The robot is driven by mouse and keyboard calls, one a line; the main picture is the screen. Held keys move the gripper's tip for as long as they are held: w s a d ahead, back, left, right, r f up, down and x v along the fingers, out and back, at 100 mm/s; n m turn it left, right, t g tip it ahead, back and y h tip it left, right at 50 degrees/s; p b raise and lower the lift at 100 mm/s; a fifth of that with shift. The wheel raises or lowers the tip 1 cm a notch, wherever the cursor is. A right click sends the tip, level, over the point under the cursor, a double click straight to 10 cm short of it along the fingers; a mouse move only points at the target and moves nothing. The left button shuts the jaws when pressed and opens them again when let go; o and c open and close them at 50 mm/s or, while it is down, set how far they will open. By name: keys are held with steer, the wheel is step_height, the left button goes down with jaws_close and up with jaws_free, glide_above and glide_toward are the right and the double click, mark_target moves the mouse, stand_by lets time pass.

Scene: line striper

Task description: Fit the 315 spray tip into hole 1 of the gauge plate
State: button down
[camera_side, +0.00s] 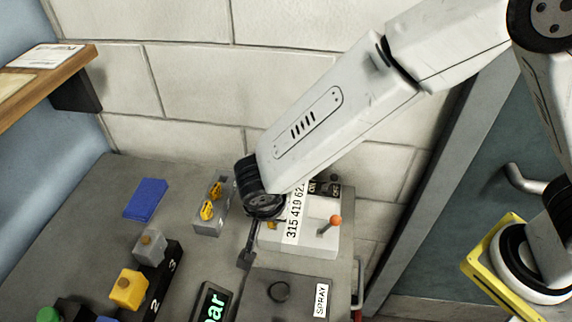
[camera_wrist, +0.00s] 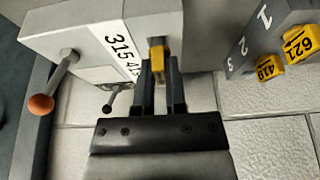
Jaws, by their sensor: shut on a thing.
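My gripper (camera_wrist: 159,80) is shut on a small yellow spray tip (camera_wrist: 160,63) in the wrist view. The number on this tip cannot be read. The tip is at the edge of a white box (camera_wrist: 68,32) whose label begins with 315; I cannot tell whether it touches the box. A grey block (camera_wrist: 240,66) printed 1, 2, 3 is to the right. It carries two yellow tips, marked 419 (camera_wrist: 269,69) and 621 (camera_wrist: 299,44). In the side view, my wrist covers part of the white box (camera_side: 328,242) and hides most of the grip.
A lever with an orange knob (camera_side: 335,220) sticks up from the white box. A blue block (camera_side: 146,199) lies on the grey bench at the left. A black holder (camera_side: 160,290) marked 2 and 3 and a box labelled SPRAY (camera_side: 293,290) stand in front. Bare bench lies between the left-hand items.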

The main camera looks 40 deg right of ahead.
steer(key=shift+f, duration=0.4)
steer(key=shift+c, duration=1.4)
jaws_free()
steer(key=shift+r, duration=0.1)
steer(key=shift+v, duration=3.45)
